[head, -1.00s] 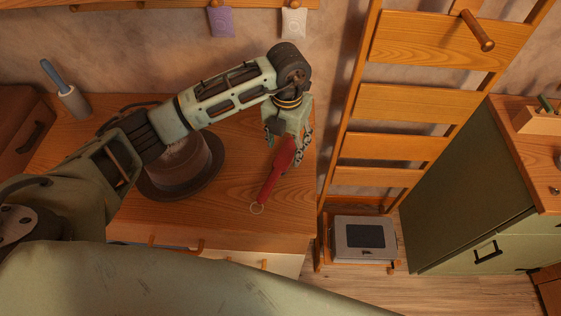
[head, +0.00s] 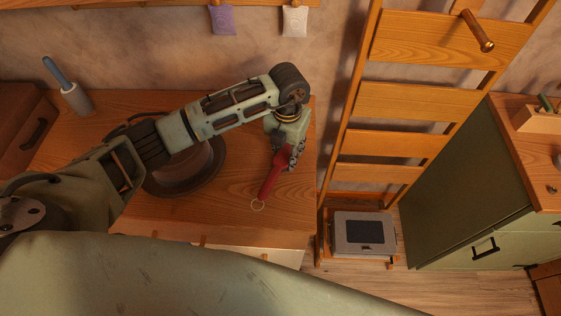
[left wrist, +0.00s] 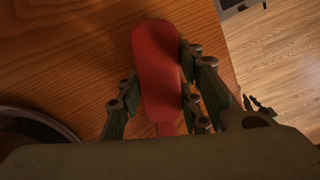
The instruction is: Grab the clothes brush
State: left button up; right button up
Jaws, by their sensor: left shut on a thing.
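The clothes brush (head: 269,184) is red with a long handle and a ring at its end. It is at the right part of the wooden cabinet top, its handle pointing toward the front edge. My left gripper (head: 285,156) is over the brush's wide end, with its fingers shut on it. In the left wrist view, the red brush (left wrist: 156,75) lies between the two fingers of the left gripper (left wrist: 157,97), one on each side. Whether the brush still touches the wood I cannot tell. My right gripper is not in view.
A brown hat (head: 190,172) sits left of the brush, partly behind my left arm. A lint roller (head: 75,98) and a brown case (head: 22,130) are at the far left. A wooden ladder (head: 390,145) stands just right of the cabinet top (head: 230,215).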

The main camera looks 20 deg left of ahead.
pick_arm(q)
jog(key=c, duration=0.4)
jog(key=shift+o, duration=0.2)
